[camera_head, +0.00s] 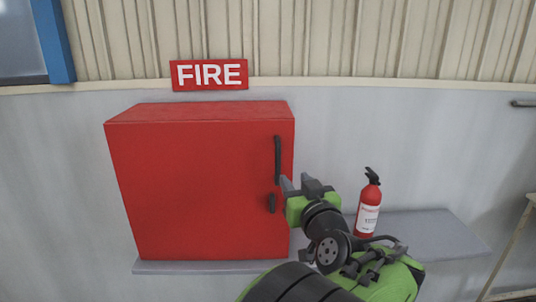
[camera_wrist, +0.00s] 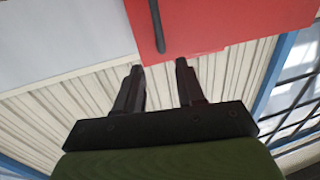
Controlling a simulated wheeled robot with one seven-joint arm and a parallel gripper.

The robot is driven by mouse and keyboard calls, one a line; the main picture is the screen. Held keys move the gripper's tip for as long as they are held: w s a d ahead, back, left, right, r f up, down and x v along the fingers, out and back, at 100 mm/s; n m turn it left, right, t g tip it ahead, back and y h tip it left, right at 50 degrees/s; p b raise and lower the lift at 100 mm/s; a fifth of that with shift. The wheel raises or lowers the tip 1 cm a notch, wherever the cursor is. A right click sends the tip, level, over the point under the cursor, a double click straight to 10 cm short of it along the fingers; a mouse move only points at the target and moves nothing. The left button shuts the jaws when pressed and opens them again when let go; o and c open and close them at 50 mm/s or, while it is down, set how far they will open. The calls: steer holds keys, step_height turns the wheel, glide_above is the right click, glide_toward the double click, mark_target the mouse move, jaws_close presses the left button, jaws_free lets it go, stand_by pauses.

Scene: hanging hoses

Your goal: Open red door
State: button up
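The red door (camera_head: 200,190) is the front of a red cabinet on the wall, and it is closed. My gripper (camera_head: 288,184) is in front of the door's right edge, close to the handle's lower end. In the wrist view the two fingers (camera_wrist: 161,66) are apart with nothing between them. The handle (camera_wrist: 157,25) shows there just beyond the fingertips, against the red door (camera_wrist: 215,25). I cannot tell whether a finger touches the handle.
A red fire extinguisher (camera_head: 368,205) stands on the grey ledge (camera_head: 440,232) right of the cabinet, close to my arm. A FIRE sign (camera_head: 209,75) is above the cabinet. A table or frame edge (camera_head: 510,245) is at the far right. The wall left of the cabinet is clear.

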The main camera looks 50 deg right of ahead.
mark_target(279, 157)
steer(key=p+x, duration=0.2)
steer(key=x, duration=1.2)
steer(key=shift+w+d, duration=0.2)
steer(key=shift+w, duration=0.05)
jaws_close()
